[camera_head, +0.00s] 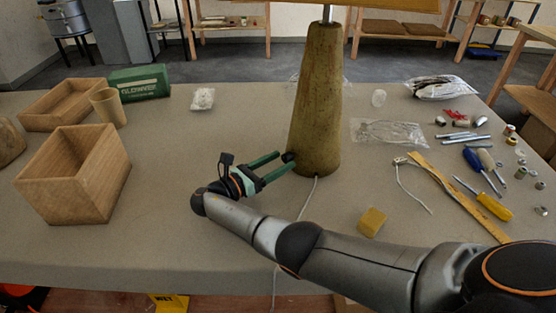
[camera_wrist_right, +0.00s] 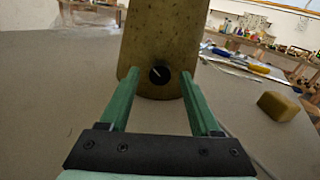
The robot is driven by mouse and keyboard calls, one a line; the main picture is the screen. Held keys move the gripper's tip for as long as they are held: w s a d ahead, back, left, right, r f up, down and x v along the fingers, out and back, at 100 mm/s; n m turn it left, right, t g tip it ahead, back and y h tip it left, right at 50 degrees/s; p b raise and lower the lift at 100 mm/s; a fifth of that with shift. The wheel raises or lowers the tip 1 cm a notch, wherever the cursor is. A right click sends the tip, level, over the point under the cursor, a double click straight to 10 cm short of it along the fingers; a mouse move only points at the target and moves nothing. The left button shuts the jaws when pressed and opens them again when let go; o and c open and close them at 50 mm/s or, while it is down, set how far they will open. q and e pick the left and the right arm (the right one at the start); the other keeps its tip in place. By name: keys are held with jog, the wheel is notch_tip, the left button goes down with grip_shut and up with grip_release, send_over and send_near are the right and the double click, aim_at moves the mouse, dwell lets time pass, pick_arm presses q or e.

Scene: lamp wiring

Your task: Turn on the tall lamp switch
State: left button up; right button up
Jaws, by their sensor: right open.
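The tall lamp (camera_head: 317,100) stands upright on the table, with a tapered mottled brown base; its top is cut off by the frame. Its switch is a round black knob with a pale mark, low on the base in the right wrist view (camera_wrist_right: 159,75); it also shows at the base's left side in the head view (camera_head: 289,157). My right gripper (camera_head: 284,163) is open, its green fingers pointing at the base. In the right wrist view the fingertips (camera_wrist_right: 160,74) lie on either side of the knob; I cannot tell whether they touch it. My left gripper is not in view.
A white cord (camera_head: 302,200) runs from the lamp's base to the table's front edge. Wooden boxes (camera_head: 75,175) stand left; tools (camera_head: 483,170) and a wooden ruler (camera_head: 460,195) lie right. The front left table is clear.

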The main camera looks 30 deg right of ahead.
grip_shut()
dwell(0.6)
